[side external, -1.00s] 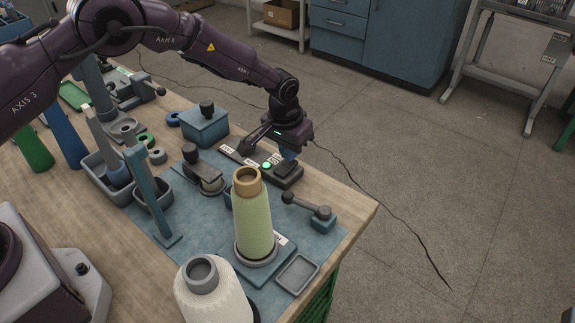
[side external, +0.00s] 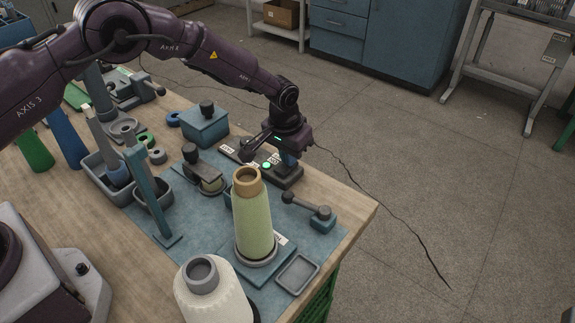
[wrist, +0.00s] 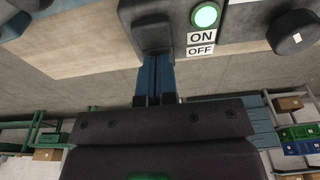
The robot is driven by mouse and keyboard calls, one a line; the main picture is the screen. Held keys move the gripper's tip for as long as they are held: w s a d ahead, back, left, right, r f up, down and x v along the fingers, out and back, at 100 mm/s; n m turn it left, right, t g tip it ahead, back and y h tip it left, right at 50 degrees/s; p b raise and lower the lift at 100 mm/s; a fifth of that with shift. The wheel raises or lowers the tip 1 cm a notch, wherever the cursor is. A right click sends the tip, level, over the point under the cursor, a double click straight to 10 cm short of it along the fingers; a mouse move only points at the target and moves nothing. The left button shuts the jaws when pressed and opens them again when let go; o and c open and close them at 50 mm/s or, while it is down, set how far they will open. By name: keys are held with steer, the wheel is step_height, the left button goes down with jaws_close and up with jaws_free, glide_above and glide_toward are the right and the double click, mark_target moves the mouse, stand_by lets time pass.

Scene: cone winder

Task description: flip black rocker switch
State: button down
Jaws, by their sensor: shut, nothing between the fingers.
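The control panel (side external: 286,181) is a dark bar on the bench mat with a lit green lamp (side external: 267,165). In the wrist view the black rocker switch (wrist: 152,34) sits in the panel beside white ON and OFF labels (wrist: 201,44), with the green lamp (wrist: 205,15) above them. My gripper (side external: 289,164) is over the lamp end of the panel, its blue fingers pointing down. In the wrist view my gripper (wrist: 154,68) is shut, tips at the near edge of the rocker, holding nothing. I cannot tell whether they touch it. In the side view the rocker is hidden.
A dark round knob (wrist: 292,32) stands on the panel to the right in the wrist view. A green yarn cone (side external: 253,218) stands in front of the panel. A teal box (side external: 204,128) is at its left. Open floor lies beyond the bench edge.

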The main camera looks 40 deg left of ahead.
mark_target(275, 170)
steer(key=shift+r, duration=3.4)
steer(key=shift+s+f, duration=0.15)
steer(key=shift+s, duration=0.1)
steer(key=s, duration=0.2)
steer(key=s+a+g, duration=0.1)
steer(key=shift+s+f+m, duration=0.2)
steer(key=shift+f+m, duration=0.1)
steer(key=shift+f, duration=0.05)
steer(key=s+a+r+t, duration=0.1)
steer(key=s+a+r, duration=0.2)
steer(key=s+r, duration=0.5)
steer(key=s+a+r+t, duration=0.2)
steer(key=s+a+r, duration=0.1)
steer(key=s+r, duration=0.6)
steer(key=s+a+r+t, duration=0.1)
steer(key=s+a+r, duration=0.3)
steer(key=s+r, duration=0.4)
steer(key=shift+s+r+t, duration=0.2)
steer(key=shift+s+t, duration=0.2)
steer(key=shift+s, duration=2.25)
